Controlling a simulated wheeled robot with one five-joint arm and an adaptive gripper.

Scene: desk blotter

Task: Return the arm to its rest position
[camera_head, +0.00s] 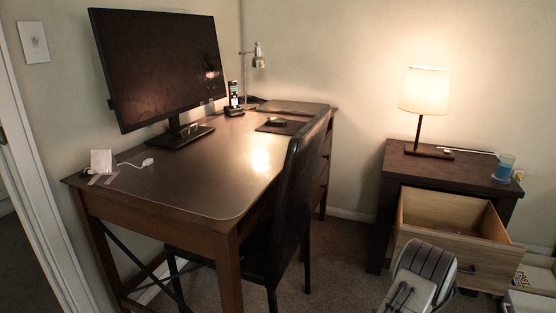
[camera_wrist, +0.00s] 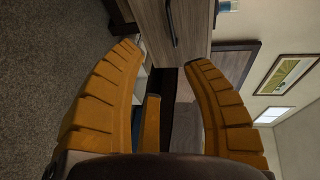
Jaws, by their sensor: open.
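Beyond the fingertips is a grey-brown wooden drawer front (camera_wrist: 190,28) with a dark handle. The gap between the fingers is partly dark and hard to read. In the head view, part of my arm (camera_head: 422,277), pale with a dark ridged section, rises at the bottom edge in front of the nightstand's open drawer (camera_head: 442,238). The gripper's fingers cannot be made out in the head view.
The dark nightstand (camera_head: 394,163) holds a lit lamp (camera_head: 424,92) and a blue cup (camera_head: 504,167). The desk (camera_head: 205,178) with a monitor (camera_head: 160,68) stands left, a black chair (camera_head: 300,190) at its front. Carpet (camera_head: 345,262) is open between the chair and nightstand.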

